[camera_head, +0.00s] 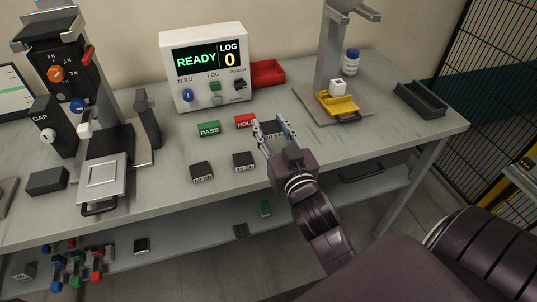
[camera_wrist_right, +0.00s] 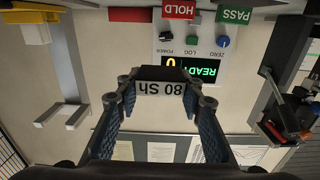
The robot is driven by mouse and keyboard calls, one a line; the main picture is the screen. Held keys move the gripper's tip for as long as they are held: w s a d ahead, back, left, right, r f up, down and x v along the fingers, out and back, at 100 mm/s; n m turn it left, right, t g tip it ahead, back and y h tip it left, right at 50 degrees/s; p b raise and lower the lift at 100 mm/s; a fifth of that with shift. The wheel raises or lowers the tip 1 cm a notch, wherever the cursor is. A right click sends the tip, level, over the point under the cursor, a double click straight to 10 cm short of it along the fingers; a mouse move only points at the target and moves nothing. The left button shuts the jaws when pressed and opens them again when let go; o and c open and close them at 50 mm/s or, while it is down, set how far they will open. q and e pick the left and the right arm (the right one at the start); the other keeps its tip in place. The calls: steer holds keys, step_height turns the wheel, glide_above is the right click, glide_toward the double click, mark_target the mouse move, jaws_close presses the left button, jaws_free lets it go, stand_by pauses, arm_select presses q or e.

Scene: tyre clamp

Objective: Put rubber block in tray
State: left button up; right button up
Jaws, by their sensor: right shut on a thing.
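My right gripper (camera_head: 273,130) is shut on a black rubber block (camera_wrist_right: 162,76) with a white "80 Sh" label, held between its fingertips over the bench's front part. In the head view the fingers partly hide the block. Two similar labelled black blocks lie on the bench to the left, a nearer-left one (camera_head: 202,172) and one closer to the gripper (camera_head: 244,161). A dark open tray (camera_head: 421,100) lies at the bench's right end. A yellow tray (camera_head: 340,108) sits on the right stand's base with a white cube above it. My left gripper is not in view.
A green PASS block (camera_head: 208,129) and a red HOLD block (camera_head: 245,121) lie behind the blocks. A display box (camera_head: 207,68) reads READY and 0. A red bin (camera_head: 267,73) and white bottle (camera_head: 350,62) stand at the back. A clamp stand (camera_head: 104,140) is left.

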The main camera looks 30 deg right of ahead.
glide_above(271, 151)
steer(key=s+a, duration=0.1)
steer(key=s, duration=0.1)
steer(key=f, duration=0.5)
steer(key=shift+a+b, duration=0.2)
steer(key=shift+b, duration=0.1)
step_height(271, 151, down, 4)
steer(key=shift+r+b, duration=0.25)
steer(key=shift+b, duration=0.15)
steer(key=shift+f, duration=0.3)
steer(key=o, duration=0.9)
steer(key=shift+c, duration=0.2)
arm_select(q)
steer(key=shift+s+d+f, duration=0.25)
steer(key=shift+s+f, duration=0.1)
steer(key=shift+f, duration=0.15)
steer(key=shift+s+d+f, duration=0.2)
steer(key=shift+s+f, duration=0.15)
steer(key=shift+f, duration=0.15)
